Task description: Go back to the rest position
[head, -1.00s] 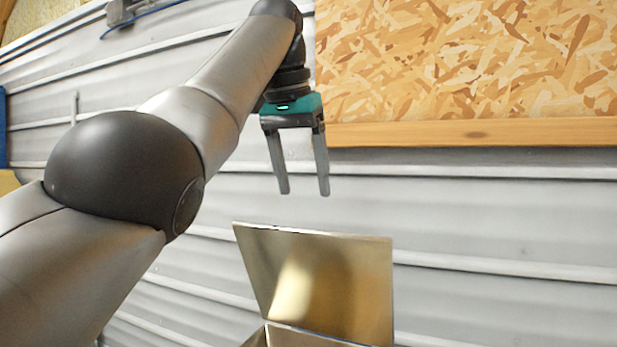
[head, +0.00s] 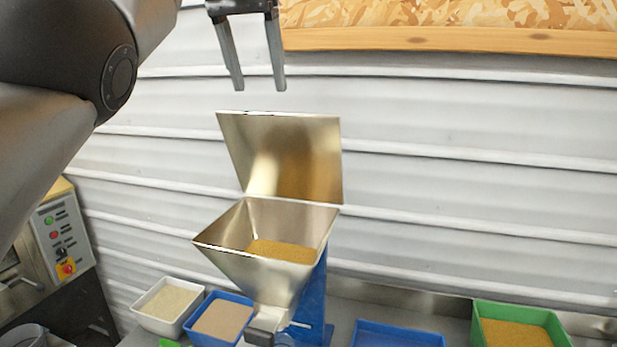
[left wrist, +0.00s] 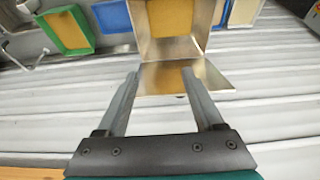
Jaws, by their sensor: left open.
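My left gripper (head: 258,84) is open and empty, fingers pointing down, at the top of the head view. It hangs above the raised lid (head: 285,155) of the metal hopper (head: 262,272), apart from it. The hopper is open at the top and holds yellow-brown granular substrate (head: 281,251). In the left wrist view my open fingers (left wrist: 158,82) show with the lid (left wrist: 165,78) beyond them and nothing between them. My right gripper is not in view.
A white bin (head: 168,305), a blue bin (head: 219,318), an empty-looking blue tray (head: 398,335) and a green bin (head: 520,324) stand on the bench. A control panel (head: 60,240) is at the left. A corrugated wall (head: 470,170) stands behind.

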